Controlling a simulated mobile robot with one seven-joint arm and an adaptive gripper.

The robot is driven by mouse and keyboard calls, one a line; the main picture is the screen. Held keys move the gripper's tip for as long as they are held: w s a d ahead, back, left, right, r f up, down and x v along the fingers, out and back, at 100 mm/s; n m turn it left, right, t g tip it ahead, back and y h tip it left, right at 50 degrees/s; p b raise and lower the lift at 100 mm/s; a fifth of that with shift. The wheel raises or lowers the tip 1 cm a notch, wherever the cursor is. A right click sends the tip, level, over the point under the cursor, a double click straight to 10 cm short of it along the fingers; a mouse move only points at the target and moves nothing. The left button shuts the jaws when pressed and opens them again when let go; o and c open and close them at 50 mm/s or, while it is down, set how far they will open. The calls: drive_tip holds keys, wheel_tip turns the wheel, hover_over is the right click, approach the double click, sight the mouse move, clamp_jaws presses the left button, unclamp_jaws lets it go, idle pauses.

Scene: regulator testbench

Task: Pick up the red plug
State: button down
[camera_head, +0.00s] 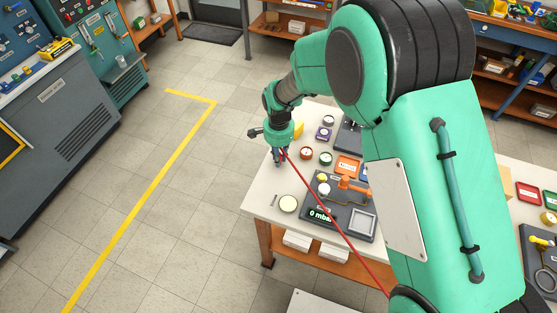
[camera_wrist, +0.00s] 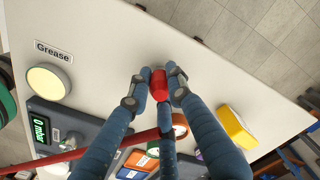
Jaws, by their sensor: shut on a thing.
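The red plug (camera_wrist: 158,84) shows in the wrist view between the blue fingertips of my gripper (camera_wrist: 156,88). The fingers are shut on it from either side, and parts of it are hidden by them. In the head view my gripper (camera_head: 278,160) hangs over the left end of the white table, and the plug is too small there to make out clearly. A red hose (camera_head: 335,226) runs from the gripper area down to the right across the picture. It also crosses the lower left of the wrist view (camera_wrist: 85,150). I cannot tell the plug's height over the table.
A dark test unit (camera_head: 318,226) reading 0 mbar stands right of my gripper on the white table (camera_head: 262,208). A round Grease pot (camera_head: 288,204), small gauges (camera_head: 306,153) and an orange box (camera_head: 347,168) stand nearby. My arm hides much of the table.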

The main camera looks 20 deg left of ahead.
drive_tip(key=shift+r, duration=0.1)
drive_tip(key=shift+r, duration=0.4)
wheel_tip(320, 180, up, 3)
drive_tip(key=shift+p, duration=0.55)
drive_tip(key=s+d, duration=0.3)
drive_tip(key=s, duration=0.1)
drive_tip(key=s+d+p, duration=0.1)
drive_tip(key=s+d, duration=0.2)
drive_tip(key=s, duration=0.1)
drive_tip(key=s+d+r, duration=0.1)
drive_tip(key=s+d, duration=0.2)
drive_tip(key=s, duration=0.1)
drive_tip(key=shift+s+d+p, duration=0.3)
drive_tip(key=shift+s+d, duration=0.05)
drive_tip(key=shift+d, duration=0.05)
